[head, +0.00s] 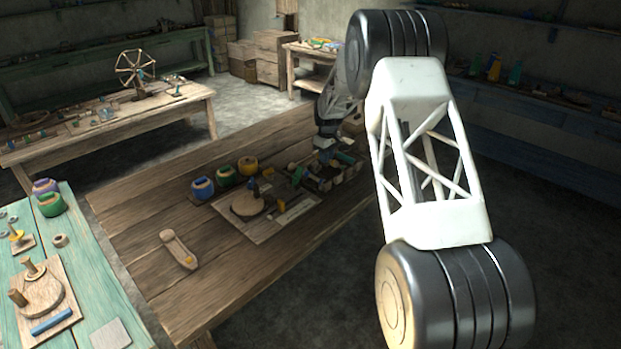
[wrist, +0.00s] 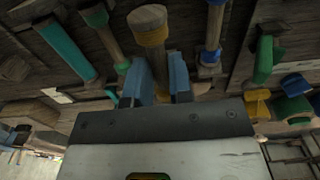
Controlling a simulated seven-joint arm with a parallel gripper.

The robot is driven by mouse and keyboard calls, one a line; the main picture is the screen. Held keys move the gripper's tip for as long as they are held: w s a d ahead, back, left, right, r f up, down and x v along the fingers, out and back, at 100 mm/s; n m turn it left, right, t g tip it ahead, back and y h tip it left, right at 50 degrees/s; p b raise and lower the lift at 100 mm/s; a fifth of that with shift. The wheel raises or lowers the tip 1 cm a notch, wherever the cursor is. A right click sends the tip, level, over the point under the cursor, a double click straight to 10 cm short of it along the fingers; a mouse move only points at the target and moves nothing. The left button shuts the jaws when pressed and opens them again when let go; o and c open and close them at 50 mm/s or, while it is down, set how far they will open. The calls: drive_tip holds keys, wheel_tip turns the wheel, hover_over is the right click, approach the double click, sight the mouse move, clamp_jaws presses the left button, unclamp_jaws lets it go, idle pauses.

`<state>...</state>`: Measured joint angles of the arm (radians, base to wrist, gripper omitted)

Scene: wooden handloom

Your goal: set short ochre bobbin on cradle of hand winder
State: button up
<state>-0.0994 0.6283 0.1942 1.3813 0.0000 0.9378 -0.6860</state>
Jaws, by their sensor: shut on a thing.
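My gripper (wrist: 161,76) shows two blue fingers in the wrist view, shut on a short wooden bobbin with an ochre band (wrist: 152,37). The bobbin's lower end is partly hidden by the fingers and palm. In the head view my gripper (head: 324,153) is small, over the far right part of the wooden table, and the bobbin cannot be made out there. A board with a round wooden disc (head: 246,205) and a dark blue upright lies left of the gripper; it may be the hand winder. Its cradle cannot be told clearly.
A compartmented tray (head: 346,172) with several bobbins lies under my gripper. In the wrist view a teal bobbin (wrist: 68,52), a blue-banded bobbin (wrist: 211,45) and a green bobbin (wrist: 263,60) are near. A wooden shuttle (head: 178,249) lies front left. Bare table surrounds it.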

drive_tip(key=shift+a, duration=0.1)
drive_tip(key=s+a+r+n, duration=0.2)
drive_tip(key=s+a+n, duration=1)
drive_tip(key=a+n, duration=0.4)
drive_tip(key=shift+a+r+n, duration=0.2)
drive_tip(key=shift+a+n, duration=0.15)
drive_tip(key=shift+n, duration=0.65)
drive_tip(key=shift+s+f, duration=0.1)
drive_tip(key=shift+f, duration=0.1)
drive_tip(key=shift+f, duration=2.75)
drive_tip(key=shift+f, duration=0.7)
drive_tip(key=o, duration=1.2)
